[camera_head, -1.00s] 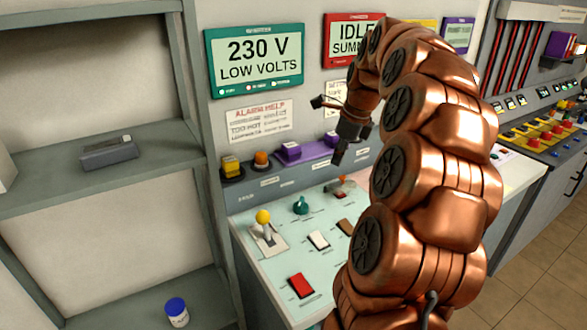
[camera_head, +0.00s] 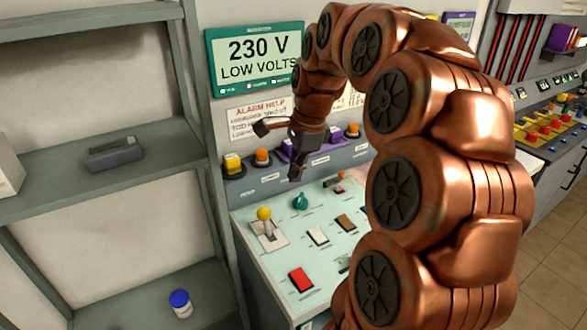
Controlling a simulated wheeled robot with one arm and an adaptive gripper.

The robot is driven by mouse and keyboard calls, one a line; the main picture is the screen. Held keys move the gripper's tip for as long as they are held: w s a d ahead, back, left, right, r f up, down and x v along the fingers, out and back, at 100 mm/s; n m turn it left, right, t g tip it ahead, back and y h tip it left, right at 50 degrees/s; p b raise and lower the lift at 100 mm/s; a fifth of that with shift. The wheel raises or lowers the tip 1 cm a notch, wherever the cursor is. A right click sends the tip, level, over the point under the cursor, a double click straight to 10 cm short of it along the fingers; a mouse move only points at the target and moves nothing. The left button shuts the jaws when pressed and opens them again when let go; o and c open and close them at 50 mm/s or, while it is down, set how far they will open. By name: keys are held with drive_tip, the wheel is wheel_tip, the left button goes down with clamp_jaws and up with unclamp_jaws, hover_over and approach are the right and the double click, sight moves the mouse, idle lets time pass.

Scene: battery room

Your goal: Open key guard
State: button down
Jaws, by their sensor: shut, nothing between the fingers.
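My gripper (camera_head: 295,174) points down above the back part of the pale control panel (camera_head: 279,262), in front of a purple unit (camera_head: 285,149) on the raised ledge. It is shut and empty, and appears apart from the controls. A teal knob (camera_head: 300,202) stands just below its tip in the picture. A small red-orange part (camera_head: 339,176) sits at the panel's back, right of the gripper. I cannot tell for sure which part is the key guard. My arm hides the panel's right side.
A yellow-knobbed lever (camera_head: 264,216), a white rocker (camera_head: 317,237), a brown rocker (camera_head: 345,222) and a red rocker (camera_head: 301,280) stand on the panel. A yellow button (camera_head: 233,163) and an orange button (camera_head: 262,156) are on the ledge. Grey shelves (camera_head: 175,158) stand at left.

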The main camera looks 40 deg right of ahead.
drive_tip(key=c, duration=1.9)
unclamp_jaws()
drive_tip(key=shift+s+a+r, duration=0.1)
drive_tip(key=shift+a, duration=0.15)
drive_tip(key=shift+o, duration=1)
drive_tip(key=shift+n, duration=0.3)
drive_tip(key=shift+o, duration=0.9)
drive_tip(key=shift+d+n, duration=0.25)
drive_tip(key=shift+n, duration=0.05)
drive_tip(key=o, duration=0.5)
drive_tip(key=w+d+f+n, duration=0.1)
drive_tip(key=d+n, duration=0.1)
drive_tip(key=d, duration=0.1)
drive_tip(key=w+d+f+n+t+b, duration=0.1)
drive_tip(key=d+n, duration=0.2)
drive_tip(key=d, duration=0.1)
drive_tip(key=w+d+f+n, duration=0.1)
drive_tip(key=w+d+n, duration=0.1)
drive_tip(key=d+n, duration=0.1)
drive_tip(key=shift+d+h+b, duration=0.3)
drive_tip(key=shift+b, duration=0.05)
drive_tip(key=shift+o, duration=0.2)
drive_tip(key=n+t+h+b, duration=0.1)
drive_tip(key=n+t+b, duration=0.1)
drive_tip(key=n, duration=0.9)
approach(343, 173)
drive_tip(key=w, duration=0.1)
drive_tip(key=shift+p+x, duration=1.2)
drive_tip(key=shift+x, duration=3)
